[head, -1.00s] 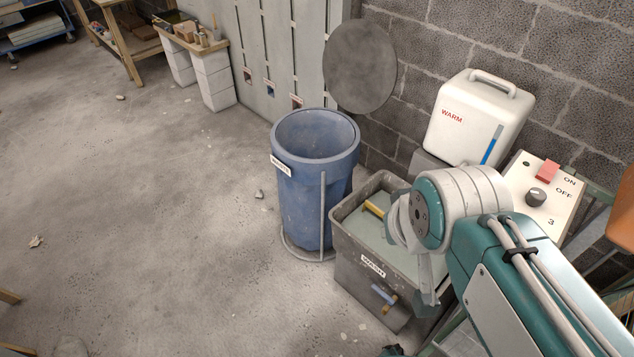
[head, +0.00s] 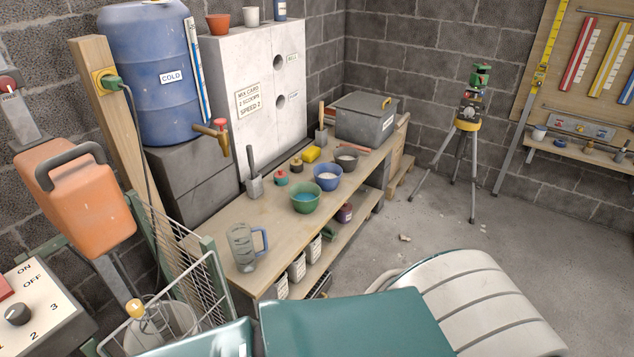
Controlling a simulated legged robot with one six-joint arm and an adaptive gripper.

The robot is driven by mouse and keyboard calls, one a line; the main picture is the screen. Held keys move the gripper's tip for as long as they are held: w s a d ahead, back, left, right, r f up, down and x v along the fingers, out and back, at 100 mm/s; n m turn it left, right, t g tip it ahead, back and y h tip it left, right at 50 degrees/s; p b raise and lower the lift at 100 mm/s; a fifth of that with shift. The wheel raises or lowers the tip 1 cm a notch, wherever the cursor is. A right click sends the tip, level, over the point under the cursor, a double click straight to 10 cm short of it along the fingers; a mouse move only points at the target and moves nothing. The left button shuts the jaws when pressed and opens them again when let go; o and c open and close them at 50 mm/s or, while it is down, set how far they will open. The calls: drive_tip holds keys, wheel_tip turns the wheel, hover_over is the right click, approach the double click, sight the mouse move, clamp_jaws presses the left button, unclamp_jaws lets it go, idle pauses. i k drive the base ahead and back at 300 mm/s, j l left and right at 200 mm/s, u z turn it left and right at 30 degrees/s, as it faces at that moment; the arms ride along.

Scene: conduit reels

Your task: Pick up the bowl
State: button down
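Several bowls stand on the wooden bench (head: 215,219). A green bowl (head: 306,204) with something blue in it is the nearest to me. A blue bowl (head: 327,184) with pale contents stands just behind it, a little to the right. A smaller dark bowl (head: 346,165) with greyish contents stands farther back. I cannot tell which of these the task means. My gripper is out of view; only teal and white links of my arm show along the bottom edge, well in front of the bench.
A clear measuring jug (head: 242,250) stands at the bench's near end. A wire rack (head: 197,286) is at lower left. A tripod (head: 468,130) stands right on open floor.

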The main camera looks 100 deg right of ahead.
sight(327, 176)
drive_tip(key=z, duration=3.75)
drive_tip(key=i+l+u, duration=0.1)
drive_tip(key=i+l, duration=0.15)
drive_tip(key=i+l+u, duration=0.1)
drive_tip(key=i+l, duration=0.15)
drive_tip(key=i+l+u, duration=0.1)
drive_tip(key=i+l, duration=0.15)
drive_tip(key=l, duration=0.15)
drive_tip(key=i+l+u, duration=0.2)
drive_tip(key=i+l, duration=0.2)
drive_tip(key=l, duration=0.3)
drive_tip(key=i+l+u, duration=0.15)
drive_tip(key=l, duration=0.2)
drive_tip(key=i+l+u, duration=0.1)
drive_tip(key=i+l, duration=0.15)
drive_tip(key=l, duration=0.15)
drive_tip(key=i+l+u, duration=0.2)
drive_tip(key=i+l, duration=0.55)
